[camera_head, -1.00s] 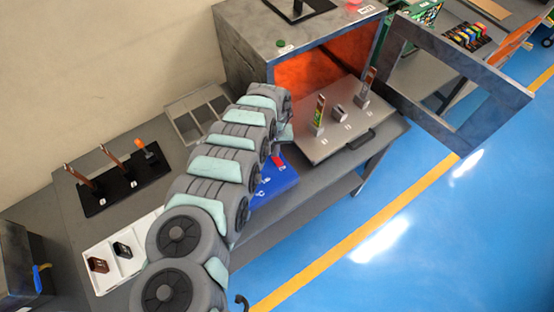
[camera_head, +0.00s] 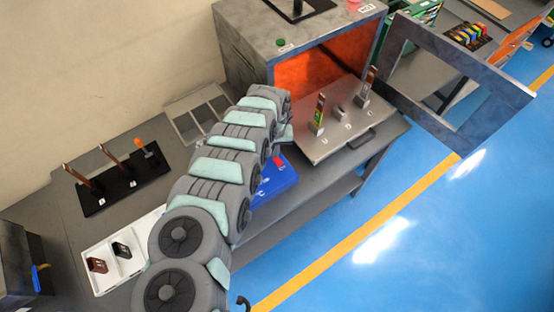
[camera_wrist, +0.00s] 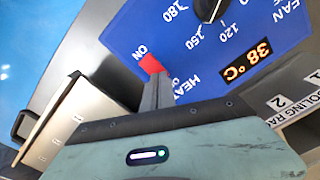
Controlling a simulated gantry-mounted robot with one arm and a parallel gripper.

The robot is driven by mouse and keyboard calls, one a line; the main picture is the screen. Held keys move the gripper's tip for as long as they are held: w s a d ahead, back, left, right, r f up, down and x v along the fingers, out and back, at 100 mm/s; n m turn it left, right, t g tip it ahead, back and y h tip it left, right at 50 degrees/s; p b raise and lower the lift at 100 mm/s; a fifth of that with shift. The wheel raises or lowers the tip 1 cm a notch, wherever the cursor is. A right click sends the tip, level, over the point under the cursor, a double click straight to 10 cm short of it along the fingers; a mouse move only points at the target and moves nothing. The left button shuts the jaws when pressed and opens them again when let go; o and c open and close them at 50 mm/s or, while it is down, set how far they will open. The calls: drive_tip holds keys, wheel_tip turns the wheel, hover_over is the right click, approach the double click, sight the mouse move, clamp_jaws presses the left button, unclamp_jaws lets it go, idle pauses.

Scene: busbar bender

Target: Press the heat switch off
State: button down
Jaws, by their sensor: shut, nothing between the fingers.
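The heat switch is a small red rocker (camera_wrist: 152,64) on a blue control panel (camera_wrist: 190,45), beside the printed words ON and HEAT. It also shows as a red spot (camera_head: 278,161) on the blue panel (camera_head: 276,182) in the head view. My gripper (camera_wrist: 161,80) is shut and empty, with its grey fingertips right at the lower edge of the red rocker. I cannot tell whether they touch it. The panel display (camera_wrist: 246,63) reads 38 °C. In the head view my arm hides the gripper.
An oven (camera_head: 255,55) with a glowing orange inside stands behind the panel, its door frame (camera_head: 490,105) swung open. A grey pull-out tray (camera_head: 310,150) carries upright pieces. A dark peg stand (camera_head: 110,195) and a white tray (camera_head: 98,250) lie to the left.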

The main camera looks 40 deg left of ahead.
drive_tip(key=shift+f+b, duration=0.35)
drive_tip(key=shift+f, duration=0.2)
drive_tip(key=shift+r, duration=0.2)
wheel_tip(320, 180, up, 7)
drive_tip(key=p, duration=0.6)
drive_tip(key=shift+f+p, duration=0.1)
drive_tip(key=shift+p, duration=0.2)
idle(0.4)
